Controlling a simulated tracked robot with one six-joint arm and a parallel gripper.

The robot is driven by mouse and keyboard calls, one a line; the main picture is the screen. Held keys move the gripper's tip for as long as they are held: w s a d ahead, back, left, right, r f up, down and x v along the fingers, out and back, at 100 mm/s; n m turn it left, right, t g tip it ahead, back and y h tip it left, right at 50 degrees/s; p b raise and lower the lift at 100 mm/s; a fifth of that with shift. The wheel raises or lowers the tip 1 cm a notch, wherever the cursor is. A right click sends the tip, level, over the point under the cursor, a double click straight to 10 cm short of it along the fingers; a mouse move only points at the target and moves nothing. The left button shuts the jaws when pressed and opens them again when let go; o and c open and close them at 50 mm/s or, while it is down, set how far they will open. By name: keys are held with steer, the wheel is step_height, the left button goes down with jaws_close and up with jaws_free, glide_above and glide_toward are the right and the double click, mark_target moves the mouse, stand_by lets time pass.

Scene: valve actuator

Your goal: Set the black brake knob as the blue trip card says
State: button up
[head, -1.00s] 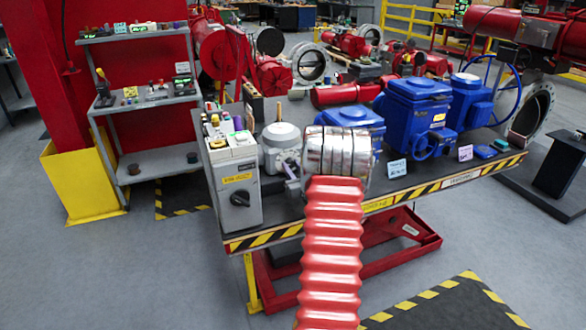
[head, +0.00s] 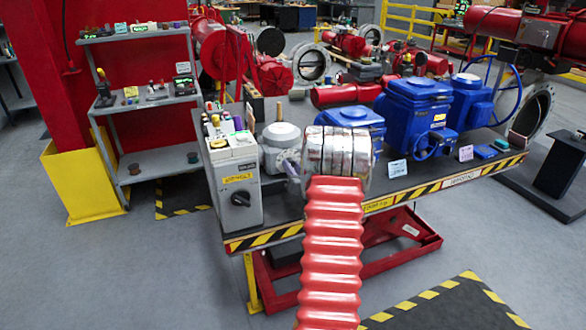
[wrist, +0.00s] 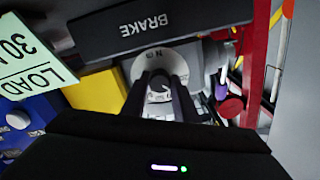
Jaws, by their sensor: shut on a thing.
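In the wrist view, my gripper (wrist: 160,84) has its two dark fingers closed on the black brake knob (wrist: 159,87), in the middle of a pale round dial (wrist: 178,63). A dark plate reading BRAKE (wrist: 150,25) lies beside the dial, upside down in this view. The dial's letters are only partly legible and the knob's setting is hard to tell. In the head view, the silver end of my arm hides the gripper and the brake knob. A light blue card (head: 397,168) stands on the bench to its right; its writing is too small to read.
A pale green card with LOAD 30 (wrist: 27,57) and a yellow block (wrist: 100,92) are close to the gripper. A grey box with another black knob (head: 240,198) stands at the bench's left end. Blue actuators (head: 415,110) stand at the right, near a lilac card (head: 466,153).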

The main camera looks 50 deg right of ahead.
steer(key=o, duration=1.1)
steer(key=shift+c, duration=0.2)
steer(key=v, duration=1.4)
steer(key=shift+d+f, duration=0.15)
